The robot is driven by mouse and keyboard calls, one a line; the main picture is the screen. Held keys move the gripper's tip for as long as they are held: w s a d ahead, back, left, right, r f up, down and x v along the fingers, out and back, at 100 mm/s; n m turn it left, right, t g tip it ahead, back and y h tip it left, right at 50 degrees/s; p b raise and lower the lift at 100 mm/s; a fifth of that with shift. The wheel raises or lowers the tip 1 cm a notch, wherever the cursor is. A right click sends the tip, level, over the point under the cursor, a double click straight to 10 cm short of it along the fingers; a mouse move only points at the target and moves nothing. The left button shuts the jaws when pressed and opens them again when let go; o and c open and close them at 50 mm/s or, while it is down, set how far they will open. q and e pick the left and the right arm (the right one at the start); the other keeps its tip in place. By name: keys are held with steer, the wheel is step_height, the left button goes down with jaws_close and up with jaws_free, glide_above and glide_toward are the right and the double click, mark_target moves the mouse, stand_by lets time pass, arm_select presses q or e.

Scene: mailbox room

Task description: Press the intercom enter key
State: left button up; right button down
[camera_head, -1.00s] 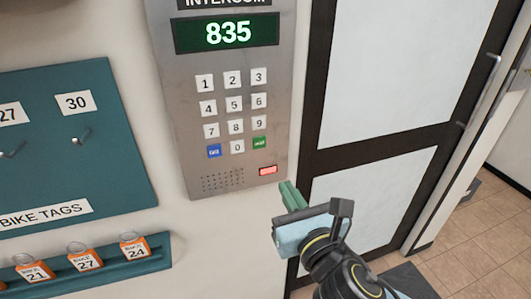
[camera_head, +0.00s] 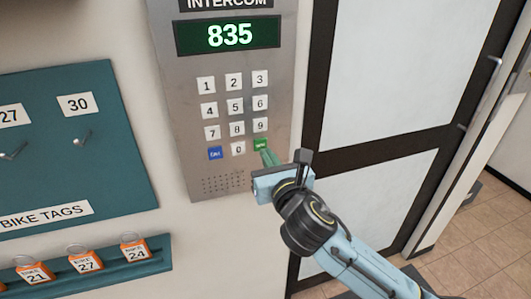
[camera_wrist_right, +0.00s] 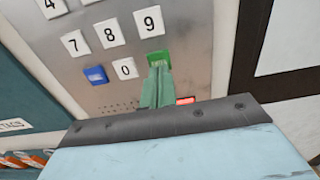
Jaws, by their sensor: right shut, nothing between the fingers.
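The intercom (camera_head: 181,120) is a grey metal panel on the wall, and its display (camera_head: 228,36) reads 835 in green. The green key (camera_head: 260,144) is at the bottom right of the keypad, right of the 0 key, and its label is too small to read. It also shows in the right wrist view (camera_wrist_right: 158,56). My right gripper (camera_head: 266,156) is shut and empty, its green fingertips at the lower part of the green key. In the right wrist view the fingertips (camera_wrist_right: 157,72) overlap the key's lower edge; I cannot tell whether they touch. My left gripper is not in view.
A blue key (camera_head: 215,153) sits left of the 0 key. The red button (camera_wrist_right: 185,100) is just right of my fingers. A teal bike tag board (camera_head: 120,150) and a rack of orange tags (camera_head: 134,250) are at left. A dark-framed door (camera_head: 390,70) is at right.

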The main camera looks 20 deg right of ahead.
mark_target(260, 144)
steer(key=shift+w, duration=1.05)
